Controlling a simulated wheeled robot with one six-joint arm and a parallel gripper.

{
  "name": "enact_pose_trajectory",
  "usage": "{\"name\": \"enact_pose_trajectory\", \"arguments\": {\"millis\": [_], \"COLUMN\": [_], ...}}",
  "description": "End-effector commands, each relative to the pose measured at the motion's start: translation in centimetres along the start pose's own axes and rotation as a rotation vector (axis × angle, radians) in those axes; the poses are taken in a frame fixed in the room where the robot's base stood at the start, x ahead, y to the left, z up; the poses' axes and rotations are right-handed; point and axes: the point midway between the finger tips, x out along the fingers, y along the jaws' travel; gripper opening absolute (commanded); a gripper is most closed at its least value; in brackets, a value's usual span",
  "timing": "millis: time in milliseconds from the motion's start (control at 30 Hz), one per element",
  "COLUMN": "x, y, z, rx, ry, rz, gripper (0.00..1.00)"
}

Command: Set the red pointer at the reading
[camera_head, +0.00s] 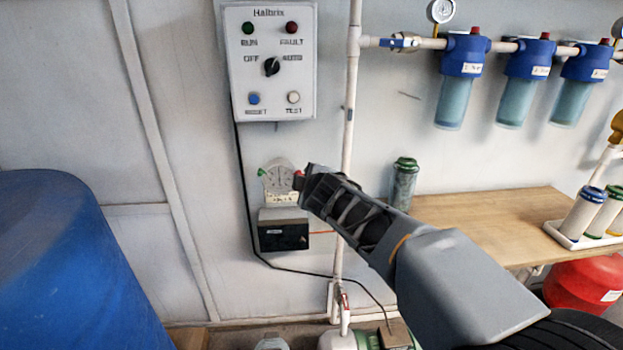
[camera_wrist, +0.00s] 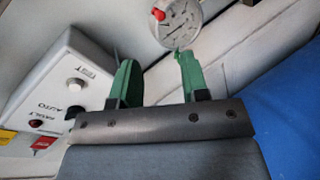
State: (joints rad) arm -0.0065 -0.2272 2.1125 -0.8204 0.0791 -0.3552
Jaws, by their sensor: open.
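A round gauge (camera_head: 279,178) with a pale dial is on the wall below the control box. A small label sits under it, with writing too small to read. The gauge also shows at the top of the wrist view (camera_wrist: 181,27), where a red knob (camera_wrist: 158,14) stands at its edge; I take this for the red pointer's knob. My gripper (camera_wrist: 156,57) is open and empty, its two green fingers apart and pointing toward the gauge. The knob appears beyond the fingertips, not between them. In the head view my arm hides the gauge's right side.
The control box (camera_head: 269,60) with a dial and buttons is above the gauge. A black box (camera_head: 283,235) is below it. A white vertical pipe (camera_head: 350,110) runs to the right. A wooden bench (camera_head: 490,215) and a blue tank (camera_head: 75,260) flank the area.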

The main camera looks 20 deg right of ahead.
Motion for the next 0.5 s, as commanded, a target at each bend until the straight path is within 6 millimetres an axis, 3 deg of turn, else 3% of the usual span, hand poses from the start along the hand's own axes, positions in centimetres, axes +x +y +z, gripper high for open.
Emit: {"name": "enact_pose_trajectory", "arguments": {"millis": [200,500], "x": [-2.1,-2.5], "y": [0.1,0.0], "z": [-0.1,0.0], "rx": [0.002,0.001], "ry": [0.001,0.0], "rz": [0.0,0.0], "gripper": [0.41,0.41]}}
